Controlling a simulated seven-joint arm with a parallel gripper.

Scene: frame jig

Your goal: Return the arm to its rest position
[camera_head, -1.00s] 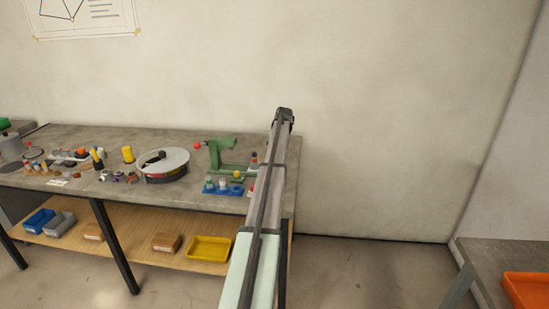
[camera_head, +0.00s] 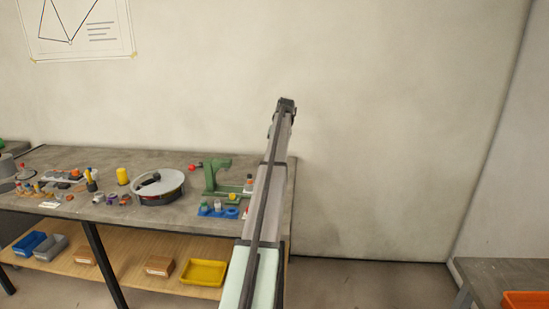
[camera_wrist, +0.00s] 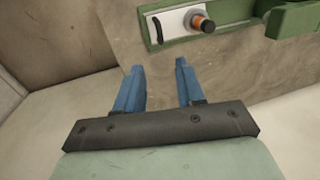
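My arm (camera_head: 265,200) stretches up and away over the right end of the workbench in the head view. My gripper shows in the wrist view (camera_wrist: 156,75) with two blue fingers standing well apart. Nothing is between the fingers; bare grey bench top shows there. The green frame jig (camera_head: 214,178) stands on the bench just left of my arm. Part of it shows in the wrist view (camera_wrist: 227,15), beyond the fingertips and apart from them, with a white plate and an orange-and-black knob. In the head view the fingers cannot be made out.
The grey workbench (camera_head: 110,212) holds a round silver-topped drum (camera_head: 172,182), a yellow cylinder (camera_head: 122,176), a blue tray (camera_head: 217,212) and several small parts. A yellow bin (camera_head: 203,273) sits on the lower shelf. An orange bin (camera_head: 526,300) is on another table at right. The space right of my arm is free.

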